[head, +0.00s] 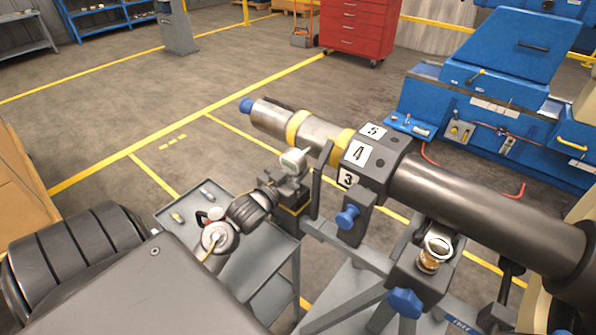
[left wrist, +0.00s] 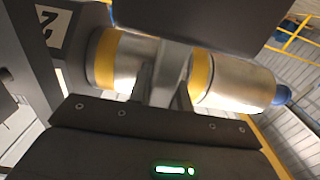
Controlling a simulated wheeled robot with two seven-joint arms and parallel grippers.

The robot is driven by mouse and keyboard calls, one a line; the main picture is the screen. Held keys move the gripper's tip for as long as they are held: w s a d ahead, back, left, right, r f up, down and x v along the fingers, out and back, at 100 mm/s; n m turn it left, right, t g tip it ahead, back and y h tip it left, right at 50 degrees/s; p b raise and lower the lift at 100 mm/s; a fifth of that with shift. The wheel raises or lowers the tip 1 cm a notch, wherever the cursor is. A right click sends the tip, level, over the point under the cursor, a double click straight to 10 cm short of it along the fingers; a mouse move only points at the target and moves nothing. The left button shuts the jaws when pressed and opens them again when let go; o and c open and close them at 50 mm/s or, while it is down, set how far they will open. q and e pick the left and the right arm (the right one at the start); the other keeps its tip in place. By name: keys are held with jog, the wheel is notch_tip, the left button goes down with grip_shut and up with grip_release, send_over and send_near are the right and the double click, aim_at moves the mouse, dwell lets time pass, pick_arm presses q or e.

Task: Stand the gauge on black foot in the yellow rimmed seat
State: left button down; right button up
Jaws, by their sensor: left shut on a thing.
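My left gripper (head: 287,183) is shut on the gauge (head: 293,160), at the right end of the grey cart. The gauge shows a pale round dial, upright above the fingers; its black foot is hard to make out behind the gripper. Just below is a dark block with a thin yellowish rim (head: 298,209), apparently the seat. I cannot tell whether the foot touches it. In the left wrist view my two grey fingers (left wrist: 167,85) are close together, and a dark block (left wrist: 200,22) covers the top centre; I cannot tell what it is. My right gripper is not in view.
A steel rotor (head: 450,195) with yellow bands and a numbered block (head: 375,150) lies on grey stands close right of the gripper. The grey cart (head: 262,255) carries several small items. A blue machine (head: 500,100) and red cabinet (head: 357,28) stand farther back.

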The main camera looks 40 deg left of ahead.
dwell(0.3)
pick_arm(q)
jog(key=c, duration=1.7)
grip_release()
jog(key=shift+f, duration=0.2)
jog(key=o, duration=0.4)
jog(key=shift+s, duration=0.2)
jog(key=shift+s+d+r+b, duration=0.1)
jog(key=shift+s+b, duration=0.45)
jog(key=shift+s, duration=2.4)
jog(key=shift+s+d+r+b, duration=0.1)
jog(key=shift+s+b, duration=0.4)
jog(key=shift+s, duration=2.4)
jog(key=shift+f, duration=0.1)
